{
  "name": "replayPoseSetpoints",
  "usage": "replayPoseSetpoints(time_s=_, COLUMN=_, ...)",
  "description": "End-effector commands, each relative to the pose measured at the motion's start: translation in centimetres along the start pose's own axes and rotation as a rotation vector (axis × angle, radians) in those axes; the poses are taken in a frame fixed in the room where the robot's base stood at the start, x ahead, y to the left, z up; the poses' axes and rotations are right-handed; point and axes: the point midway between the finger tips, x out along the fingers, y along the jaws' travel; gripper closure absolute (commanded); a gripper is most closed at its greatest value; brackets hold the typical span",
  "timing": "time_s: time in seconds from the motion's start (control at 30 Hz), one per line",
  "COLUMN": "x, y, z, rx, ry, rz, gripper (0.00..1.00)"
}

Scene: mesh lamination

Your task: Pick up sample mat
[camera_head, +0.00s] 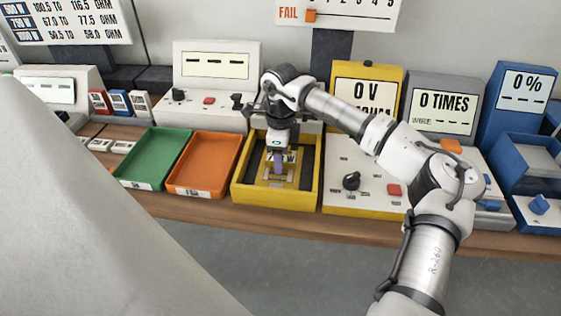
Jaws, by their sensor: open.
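The sample mat (271,175) looks like a flat yellowish piece with pale markings, lying inside a yellow tray (275,198) with dark side strips. My gripper (278,165) points down over the middle of this tray, at or just above the mat. It is open. A small purple part shows at the fingertips, and I cannot tell whether it touches the mat. The gripper hides part of the mat and the tray's back.
A green tray (127,182) and an orange tray (172,190) stand to the left. A yellow meter station (340,201) stands close on the right, with a grey counter and blue unit (524,85) beyond. A white meter (188,110) stands behind. The bench's front edge (225,209) is close.

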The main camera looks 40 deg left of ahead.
Motion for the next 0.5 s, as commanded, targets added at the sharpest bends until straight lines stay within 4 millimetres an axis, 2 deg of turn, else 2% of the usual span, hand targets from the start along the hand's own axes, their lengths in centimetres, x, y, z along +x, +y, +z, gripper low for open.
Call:
replayPoseSetpoints(time_s=0.2, x=0.17, y=-0.01, z=0.0, rx=0.0, ry=0.0, rz=-0.001, gripper=0.47)
replayPoseSetpoints(time_s=0.5, x=0.13, y=-0.01, z=0.01, rx=0.0, ry=0.0, rz=-0.001, gripper=0.85)
